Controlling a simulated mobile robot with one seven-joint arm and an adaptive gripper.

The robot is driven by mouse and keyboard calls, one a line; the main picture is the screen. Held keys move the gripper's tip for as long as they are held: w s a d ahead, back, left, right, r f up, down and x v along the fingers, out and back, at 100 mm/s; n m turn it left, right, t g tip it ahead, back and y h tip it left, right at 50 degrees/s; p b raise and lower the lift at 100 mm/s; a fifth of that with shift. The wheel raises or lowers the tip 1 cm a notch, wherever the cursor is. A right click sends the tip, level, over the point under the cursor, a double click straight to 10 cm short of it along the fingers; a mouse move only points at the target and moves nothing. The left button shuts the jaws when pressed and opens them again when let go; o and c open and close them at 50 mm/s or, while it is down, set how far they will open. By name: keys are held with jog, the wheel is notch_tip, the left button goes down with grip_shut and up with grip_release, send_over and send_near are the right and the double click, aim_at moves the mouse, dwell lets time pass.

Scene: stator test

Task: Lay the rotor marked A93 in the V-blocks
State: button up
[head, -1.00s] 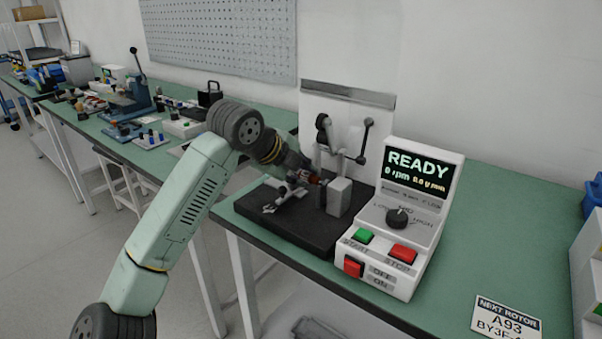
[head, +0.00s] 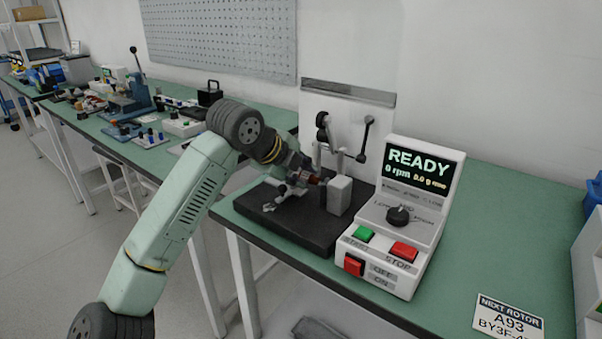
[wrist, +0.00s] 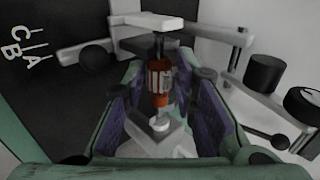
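The rotor, with a red-orange wound middle and a pale shaft, shows in the wrist view (wrist: 158,82) between my gripper's (wrist: 162,92) purple-padded fingers. Dark gaps show on both sides of it, so the fingers look open around it. The shaft runs between a pale far support (wrist: 148,20) and a pale near block (wrist: 152,142), seemingly the V-blocks; whether it rests fully in both notches I cannot tell. In the head view my gripper (head: 305,174) is low over the black base, and the rotor is mostly hidden. No mark is readable on the rotor.
The black test base (head: 285,228) carries a grey block (head: 340,195) and lever arms (head: 365,140). The control box (head: 400,235) right of it reads READY, 0 rpm. A card (head: 508,318) reads NEXT ROTOR A93.

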jog(key=o, duration=0.4)
jog(key=shift+c, duration=0.2)
jog(key=v, duration=1.2)
